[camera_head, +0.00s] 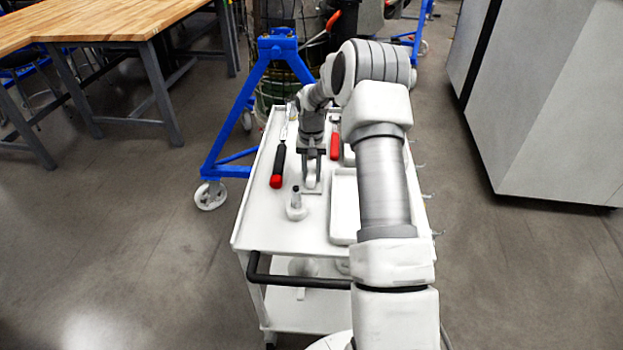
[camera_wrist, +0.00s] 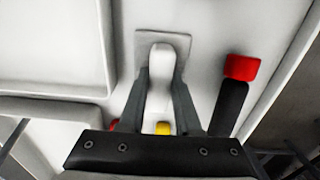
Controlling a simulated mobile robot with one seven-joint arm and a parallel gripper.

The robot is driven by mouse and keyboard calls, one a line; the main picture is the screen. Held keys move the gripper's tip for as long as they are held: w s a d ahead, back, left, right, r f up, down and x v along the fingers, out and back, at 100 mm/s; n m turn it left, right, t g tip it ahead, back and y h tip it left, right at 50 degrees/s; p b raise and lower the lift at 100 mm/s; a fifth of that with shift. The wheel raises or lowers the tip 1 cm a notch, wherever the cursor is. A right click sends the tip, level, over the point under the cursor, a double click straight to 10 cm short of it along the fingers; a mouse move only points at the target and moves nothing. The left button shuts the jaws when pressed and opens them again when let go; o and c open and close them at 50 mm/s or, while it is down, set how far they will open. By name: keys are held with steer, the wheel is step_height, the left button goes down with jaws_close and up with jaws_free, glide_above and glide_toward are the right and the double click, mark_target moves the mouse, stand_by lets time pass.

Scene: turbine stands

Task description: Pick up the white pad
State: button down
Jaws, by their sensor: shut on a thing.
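The white pad (camera_wrist: 162,68) is a rounded, elongated white piece lying over a thin greyish square (camera_wrist: 207,43) in the wrist view. I cannot tell whether the two are one piece. My gripper (camera_wrist: 161,78) is shut on the white piece, with one dark finger along each side. A small yellow spot (camera_wrist: 163,128) shows between the fingers near the palm. In the head view my gripper (camera_head: 311,172) points down over the cart top, and the white pad (camera_head: 311,187) shows just in front of it. Any gap below the pad is unclear.
The white cart (camera_head: 262,228) has a red-and-black tool (camera_head: 279,165) left of my gripper, a small white bottle-like item (camera_head: 296,205) in front, a red item (camera_head: 335,146) behind and a white tray (camera_head: 344,208) to the right. A blue stand (camera_head: 240,110) is close behind left.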

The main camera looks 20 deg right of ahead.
mark_target(312, 170)
steer(key=shift+r, duration=0.15)
steer(key=r, duration=0.4)
steer(key=shift+w+d+r, duration=0.1)
steer(key=shift+d+r, duration=0.05)
steer(key=shift+d, duration=0.05)
steer(key=w+d+r+p, duration=0.1)
steer(key=w+d+r, duration=0.3)
steer(key=d, duration=0.6)
step_height(312, 170, up, 2)
steer(key=shift+w+r, duration=0.2)
steer(key=shift+w, duration=0.2)
steer(key=shift+d, duration=0.1)
steer(key=c, duration=1.2)
jaws_free()
jaws_close()
